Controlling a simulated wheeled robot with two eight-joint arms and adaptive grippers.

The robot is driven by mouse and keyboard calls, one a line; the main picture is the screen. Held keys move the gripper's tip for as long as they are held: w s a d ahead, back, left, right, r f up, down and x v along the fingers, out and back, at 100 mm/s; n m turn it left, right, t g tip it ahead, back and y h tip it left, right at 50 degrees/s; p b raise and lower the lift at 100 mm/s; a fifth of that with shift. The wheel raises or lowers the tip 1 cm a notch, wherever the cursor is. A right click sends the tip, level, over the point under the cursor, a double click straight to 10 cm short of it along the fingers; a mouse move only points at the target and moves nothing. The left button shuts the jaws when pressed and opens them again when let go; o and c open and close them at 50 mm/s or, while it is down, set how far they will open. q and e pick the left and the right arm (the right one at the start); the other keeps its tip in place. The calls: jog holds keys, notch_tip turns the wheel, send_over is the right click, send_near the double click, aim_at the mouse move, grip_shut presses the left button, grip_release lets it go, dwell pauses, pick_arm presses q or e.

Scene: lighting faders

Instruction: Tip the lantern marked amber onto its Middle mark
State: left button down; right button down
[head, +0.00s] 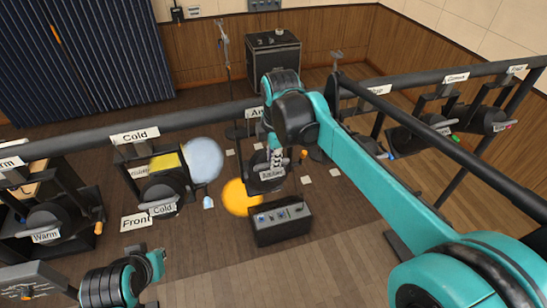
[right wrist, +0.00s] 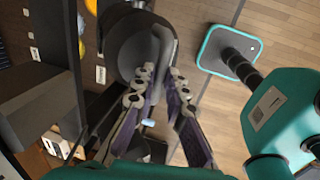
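The lantern with the partly hidden label "Am…" (head: 255,112) hangs from the dark bar near the picture's middle. Its black body (head: 258,182) also shows large in the right wrist view (right wrist: 132,45). My right gripper (head: 278,160) is at this lantern, in front of its body. In the right wrist view its two fingers (right wrist: 168,72) stand a little apart, with a dark grey edge of the lantern between or just behind the tips. Whether they press on it is unclear. An amber light spot (head: 238,198) lies on the floor. My left arm shows at the lower left, without clear fingers.
The lantern marked Cold (head: 165,185) hangs to the left, with a pale spot (head: 203,160) beside it. Another marked Warm (head: 50,222) hangs farther left. A dark control box (head: 280,223) stands below the amber lantern. More lanterns (head: 425,133) hang along the right bar.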

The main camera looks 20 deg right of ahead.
jog(key=shift+t, duration=0.7)
jog(key=s+f+b, duration=0.2)
jog(key=s, duration=0.1)
jog(key=shift+s+f, duration=0.1)
jog(key=shift+f, duration=0.2)
jog(key=c, duration=1.7)
grip_release()
jog(key=shift+c, duration=0.2)
jog(key=shift+o, duration=0.9)
jog(key=shift+s, duration=0.1)
jog(key=shift+r, duration=0.1)
jog(key=v, duration=1.2)
jog(key=shift+d, duration=0.15)
